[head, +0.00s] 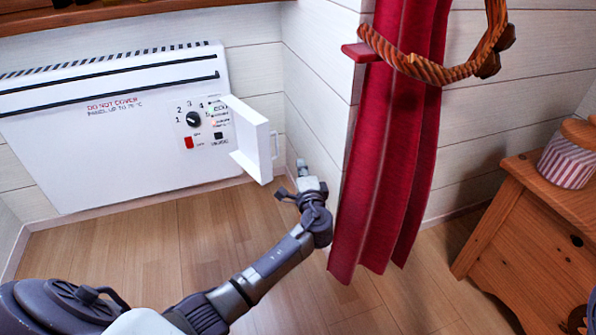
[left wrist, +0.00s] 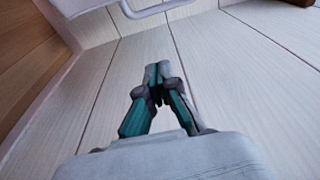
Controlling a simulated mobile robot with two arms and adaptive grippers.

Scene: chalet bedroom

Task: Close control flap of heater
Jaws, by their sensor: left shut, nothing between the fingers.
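The white heater (head: 110,130) is on the wall at the left of the head view. Its control panel shows a black dial, a red switch and a black switch. The white control flap (head: 254,139) stands open, swung out from the panel's right side. My left gripper (head: 301,164) is just right of the flap, near the wall corner, and looks apart from it. In the left wrist view the left gripper's fingers (left wrist: 157,70) are shut together and empty, with white wall boards behind. A white edge with a bar shows at the top there. My right gripper is not in view.
A red curtain (head: 385,150) with a rope tie hangs close to the right of my left gripper. A wooden cabinet (head: 530,240) with a striped round box (head: 567,160) stands at the right. Open wooden floor (head: 150,235) lies below the heater.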

